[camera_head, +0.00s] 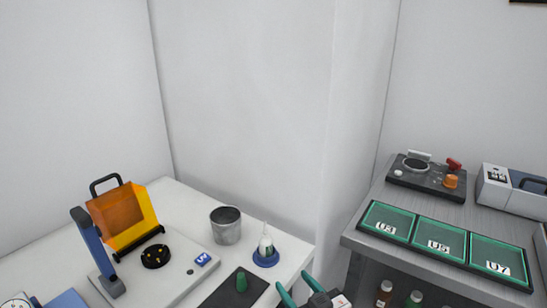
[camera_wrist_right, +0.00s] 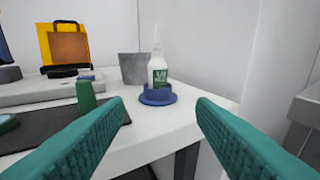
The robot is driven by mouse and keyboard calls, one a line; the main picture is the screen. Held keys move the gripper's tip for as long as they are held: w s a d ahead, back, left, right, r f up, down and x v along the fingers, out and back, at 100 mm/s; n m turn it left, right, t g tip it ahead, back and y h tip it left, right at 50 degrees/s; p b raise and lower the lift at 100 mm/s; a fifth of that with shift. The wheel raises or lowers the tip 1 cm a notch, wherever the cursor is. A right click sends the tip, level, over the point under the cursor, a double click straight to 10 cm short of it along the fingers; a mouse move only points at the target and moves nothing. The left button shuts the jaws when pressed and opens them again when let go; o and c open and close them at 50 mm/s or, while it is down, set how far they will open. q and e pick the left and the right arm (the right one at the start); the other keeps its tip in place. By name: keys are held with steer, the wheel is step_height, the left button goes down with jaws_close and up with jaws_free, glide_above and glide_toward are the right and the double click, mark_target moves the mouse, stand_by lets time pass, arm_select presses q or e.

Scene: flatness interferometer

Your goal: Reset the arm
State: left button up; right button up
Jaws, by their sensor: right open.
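My right gripper (camera_head: 298,290) shows at the bottom of the head view, off the front right corner of the white table (camera_head: 180,205). Its two green fingers are apart and empty in the right wrist view (camera_wrist_right: 160,108). A white dropper bottle (camera_head: 266,246) stands upright in a blue round holder (camera_head: 266,258) near that table corner, beyond the fingers and apart from them. It also shows in the wrist view (camera_wrist_right: 157,70). A green peg-like piece (camera_head: 241,282) stands on a dark mat (camera_head: 222,294) to the left of the gripper. My left gripper is not in view.
A metal cup (camera_head: 226,226) stands behind the mat. An instrument with an orange shield (camera_head: 124,214) and a black round stage (camera_head: 156,256) is at left. A grey bench (camera_head: 365,246) at right holds green trays marked U3 (camera_head: 388,220), U5 (camera_head: 439,238) and U7 (camera_head: 497,256). A gap separates table and bench.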

steer(key=s+d+f+m+g+h, duration=0.2)
steer(key=s+d+f+g+h, duration=0.35)
steer(key=s, duration=0.65)
steer(key=s+d+f+m+g+h, duration=0.1)
steer(key=s+d+f+g+h, duration=0.1)
steer(key=s+d+f+g, duration=0.65)
steer(key=s+f+t, duration=0.1)
steer(key=s+f, duration=0.1)
steer(key=f, duration=1.1)
steer(key=s+f, duration=0.3)
steer(key=f, duration=0.9)
steer(key=s+d+f+g+p, duration=0.1)
steer(key=s+d+f, duration=0.2)
steer(key=s+f, duration=1.3)
steer(key=shift+s+d+p, duration=0.2)
steer(key=shift+s+p, duration=0.05)
steer(key=shift+p, duration=0.1)
